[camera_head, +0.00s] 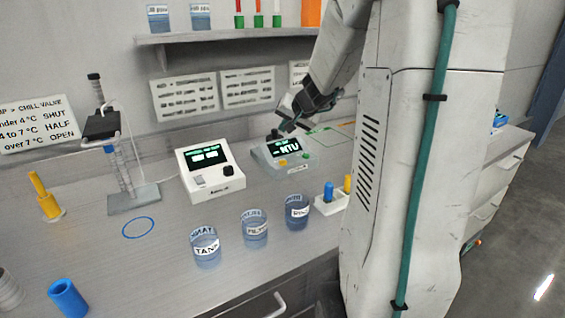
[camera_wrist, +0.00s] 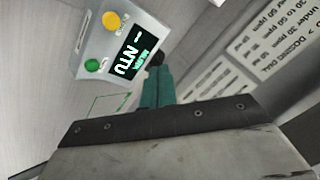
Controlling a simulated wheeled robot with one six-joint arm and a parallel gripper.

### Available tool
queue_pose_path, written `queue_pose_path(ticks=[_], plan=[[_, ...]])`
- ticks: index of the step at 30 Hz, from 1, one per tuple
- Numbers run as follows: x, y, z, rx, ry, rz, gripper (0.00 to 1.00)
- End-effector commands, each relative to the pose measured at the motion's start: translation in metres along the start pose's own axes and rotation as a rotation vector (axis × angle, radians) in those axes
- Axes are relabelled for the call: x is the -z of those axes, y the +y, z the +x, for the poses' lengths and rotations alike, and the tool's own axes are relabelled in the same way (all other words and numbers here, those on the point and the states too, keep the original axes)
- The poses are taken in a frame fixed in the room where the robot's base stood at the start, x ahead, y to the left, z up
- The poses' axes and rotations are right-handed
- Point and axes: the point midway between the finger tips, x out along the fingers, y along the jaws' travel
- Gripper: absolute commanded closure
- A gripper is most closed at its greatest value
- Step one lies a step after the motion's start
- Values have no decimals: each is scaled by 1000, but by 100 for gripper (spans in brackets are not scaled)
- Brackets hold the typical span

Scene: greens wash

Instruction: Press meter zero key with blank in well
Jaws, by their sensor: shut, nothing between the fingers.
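The meter (camera_head: 290,168) stands on the bench below my gripper. It also shows in the wrist view, tilted at the upper left. Its dark display (camera_wrist: 128,52) shows dashes and "NTU", with a small green line too small to read surely. A yellow key (camera_wrist: 111,20) and a green key (camera_wrist: 93,65) sit beside the display; their labels are not legible. A black round part (camera_wrist: 155,58) at the meter's far end is partly behind my fingers; I cannot tell whether it is a vial cap. My gripper (camera_wrist: 158,85) is shut and empty, above the meter's back, apart from both keys.
A white instrument (camera_head: 212,178) stands left of the meter. Three labelled beakers, including one (camera_head: 255,232), stand in front. A small white rack (camera_head: 330,207) holds a blue and a yellow capped item. A stirrer stand (camera_head: 133,200) is further left. A shelf (camera_head: 225,34) hangs behind.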

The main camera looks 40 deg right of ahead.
Motion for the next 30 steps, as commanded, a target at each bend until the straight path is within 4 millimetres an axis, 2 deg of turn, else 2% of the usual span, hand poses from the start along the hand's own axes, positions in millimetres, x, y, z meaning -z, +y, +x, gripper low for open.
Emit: queue_pose_path(ticks=[5,21,30], plan=[[-4,3,5,1,-3,0,100],[-39,38,53,0,-4,2,100],[-45,45,61,0,-1,0,100]])
